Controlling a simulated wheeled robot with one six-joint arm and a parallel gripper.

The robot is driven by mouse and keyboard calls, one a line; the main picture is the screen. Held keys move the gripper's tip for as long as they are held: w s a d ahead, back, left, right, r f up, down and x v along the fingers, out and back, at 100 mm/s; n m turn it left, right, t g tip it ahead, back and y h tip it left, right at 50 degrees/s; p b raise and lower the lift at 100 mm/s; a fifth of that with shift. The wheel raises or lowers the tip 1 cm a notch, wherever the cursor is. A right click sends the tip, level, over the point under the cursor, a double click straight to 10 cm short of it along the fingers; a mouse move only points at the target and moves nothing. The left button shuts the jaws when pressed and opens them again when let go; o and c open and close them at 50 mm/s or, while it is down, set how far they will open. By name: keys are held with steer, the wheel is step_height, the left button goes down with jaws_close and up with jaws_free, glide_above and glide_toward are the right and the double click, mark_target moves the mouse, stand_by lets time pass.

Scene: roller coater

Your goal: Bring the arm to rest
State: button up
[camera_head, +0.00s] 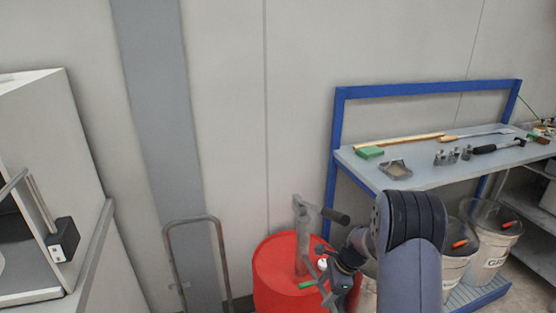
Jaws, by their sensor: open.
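My arm (412,235) shows at the lower middle right, with a large dark rounded link nearest the camera. It bends down and left to my gripper (328,283), which is small, dark with green parts, and partly hidden. My gripper is open and appears over the right part of the red drum (275,270). I see nothing held in it. I cannot tell how far above the drum it is.
A grey hand pump (303,235) rises from the drum beside my gripper. A metal-railed cart (193,262) is left of the drum, and a white machine (50,130) farther left.

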steer(key=n, duration=0.1)
steer(key=d+n+g, duration=0.1)
steer(key=n, duration=0.1)
steer(key=shift+w+d, duration=0.25)
steer(key=shift+w, duration=0.05)
steer(key=r, duration=0.1)
steer(key=d+r, duration=0.1)
steer(key=r, duration=0.1)
steer(key=shift+w+d+r+n, duration=0.25)
steer(key=shift+d+n, duration=0.05)
steer(key=shift+n, duration=0.1)
